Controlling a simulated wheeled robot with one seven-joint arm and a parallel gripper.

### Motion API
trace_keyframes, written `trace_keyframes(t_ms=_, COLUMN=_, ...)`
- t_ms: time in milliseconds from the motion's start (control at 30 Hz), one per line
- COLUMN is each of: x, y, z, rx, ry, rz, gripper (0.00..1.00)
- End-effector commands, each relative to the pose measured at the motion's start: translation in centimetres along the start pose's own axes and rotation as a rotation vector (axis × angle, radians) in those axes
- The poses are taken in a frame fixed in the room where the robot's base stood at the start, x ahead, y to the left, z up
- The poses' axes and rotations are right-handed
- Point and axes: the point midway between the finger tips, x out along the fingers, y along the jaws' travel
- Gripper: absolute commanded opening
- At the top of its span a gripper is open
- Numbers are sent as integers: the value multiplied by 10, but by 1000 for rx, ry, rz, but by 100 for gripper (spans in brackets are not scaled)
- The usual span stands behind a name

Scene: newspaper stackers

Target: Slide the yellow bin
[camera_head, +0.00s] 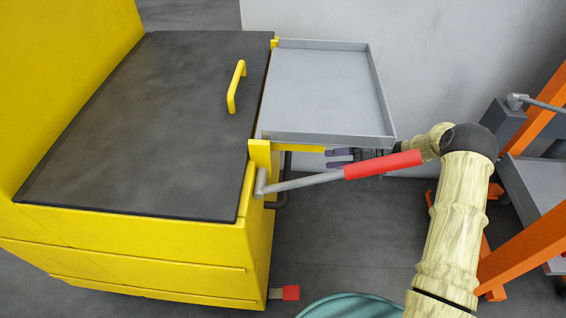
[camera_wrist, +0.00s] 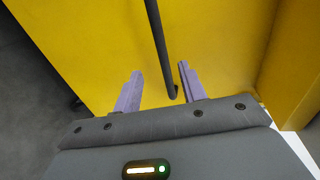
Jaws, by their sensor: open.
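The yellow bin (camera_head: 150,255) stands at the left in the head view, with a dark lid (camera_head: 150,120) and a yellow lid handle (camera_head: 236,87). Its yellow side fills much of the wrist view (camera_wrist: 90,45). A dark bar handle (camera_head: 285,190) shows on the bin's right side. In the wrist view, a dark bar (camera_wrist: 158,45) passes between the purple fingers of my gripper (camera_wrist: 160,72). My gripper is open, one finger on each side of the bar. In the head view, my gripper (camera_head: 342,157) is partly hidden behind the red-gripped lever and beneath the tray.
A grey tray (camera_head: 383,92) juts from the bin's right side. A lever with a red grip (camera_head: 383,164) crosses in front of my arm. An orange-framed rack (camera_head: 535,235) stands at the right. A pale wall (camera_head: 440,50) is behind; grey floor (camera_head: 340,235) lies between.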

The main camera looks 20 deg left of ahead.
Motion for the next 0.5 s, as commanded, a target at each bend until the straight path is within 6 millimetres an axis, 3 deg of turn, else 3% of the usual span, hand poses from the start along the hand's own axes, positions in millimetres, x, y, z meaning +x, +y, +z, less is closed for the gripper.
trace_keyframes(t_ms=500, x=86, y=2, z=0, rx=1, ry=0, rz=-2, gripper=41)
